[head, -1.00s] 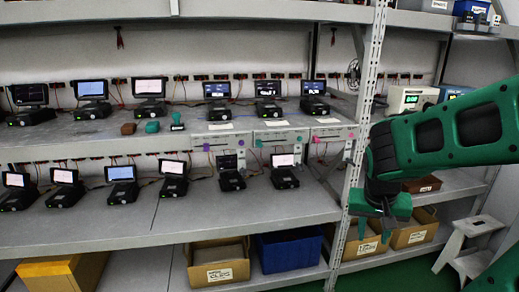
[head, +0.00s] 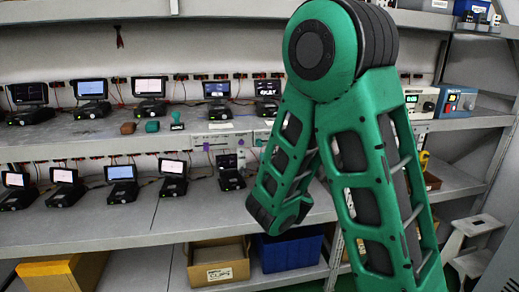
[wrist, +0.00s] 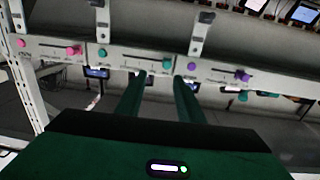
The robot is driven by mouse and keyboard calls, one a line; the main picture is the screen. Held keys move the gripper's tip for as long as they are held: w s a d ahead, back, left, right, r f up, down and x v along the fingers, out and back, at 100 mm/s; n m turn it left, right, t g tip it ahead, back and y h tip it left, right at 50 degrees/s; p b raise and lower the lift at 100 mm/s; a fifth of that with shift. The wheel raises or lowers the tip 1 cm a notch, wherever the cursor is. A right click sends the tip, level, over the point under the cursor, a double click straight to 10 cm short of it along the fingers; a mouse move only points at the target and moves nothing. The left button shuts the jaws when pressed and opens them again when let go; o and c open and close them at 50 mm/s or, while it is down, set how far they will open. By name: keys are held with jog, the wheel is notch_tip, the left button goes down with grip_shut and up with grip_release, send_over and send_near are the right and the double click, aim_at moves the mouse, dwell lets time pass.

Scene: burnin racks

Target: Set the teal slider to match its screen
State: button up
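Slider panels line the front edge of a shelf. In the wrist view they hold a pink knob (wrist: 74,50), a teal knob (wrist: 102,53), another teal knob (wrist: 167,64) between my fingertips, one (wrist: 192,66) just right of them, and a purple knob (wrist: 243,75). I cannot tell which teal knob is the task's slider. My gripper (wrist: 159,80) has two green fingers apart, with nothing visibly held; contact with a knob is unclear. In the head view, my arm hides the gripper and most panels; the purple knob (head: 206,147) shows at left. The matching screen cannot be identified.
Small black devices with screens stand on the upper shelf (head: 75,130) and lower shelf (head: 200,215). A cardboard box (head: 218,271) and a blue bin (head: 290,250) sit below. A metal upright (wrist: 28,80) stands at left in the wrist view.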

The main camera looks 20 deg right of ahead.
aim_at(260, 145)
jog(key=shift+y, duration=0.3)
jog(key=w, duration=1.1)
jog(key=shift+d, duration=0.35)
grip_shut()
